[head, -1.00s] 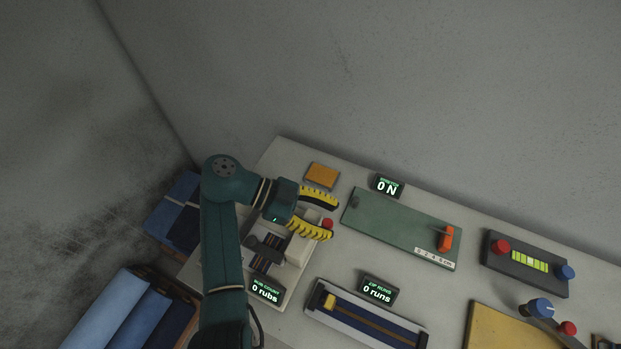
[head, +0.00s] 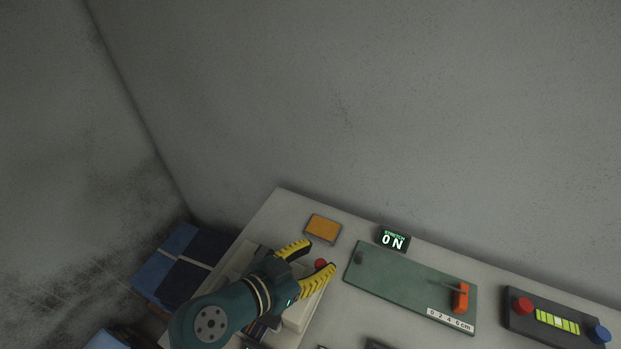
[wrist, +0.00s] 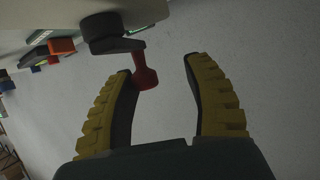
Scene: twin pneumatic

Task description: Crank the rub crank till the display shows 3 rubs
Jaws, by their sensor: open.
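The rub crank's red knob (head: 320,263) shows just between the yellow fingertips of my gripper (head: 320,254). In the wrist view the red knob (wrist: 145,72) hangs from a dark crank arm (wrist: 118,44). It lies between the two fingers of my open gripper (wrist: 157,65), close to the left finger; I cannot tell whether they touch. The rub unit's pale body (head: 300,312) is partly hidden by my arm. The rub count display is almost wholly out of the head view at the bottom edge, and its reading cannot be made out.
An orange pad (head: 323,228) lies behind the crank. A display (head: 394,239) reading 0 N and a green plate (head: 412,285) with an orange slider (head: 460,298) stand to the right. A dark box with red and blue knobs (head: 553,318) is farther right. Blue folded cloth (head: 180,262) lies left.

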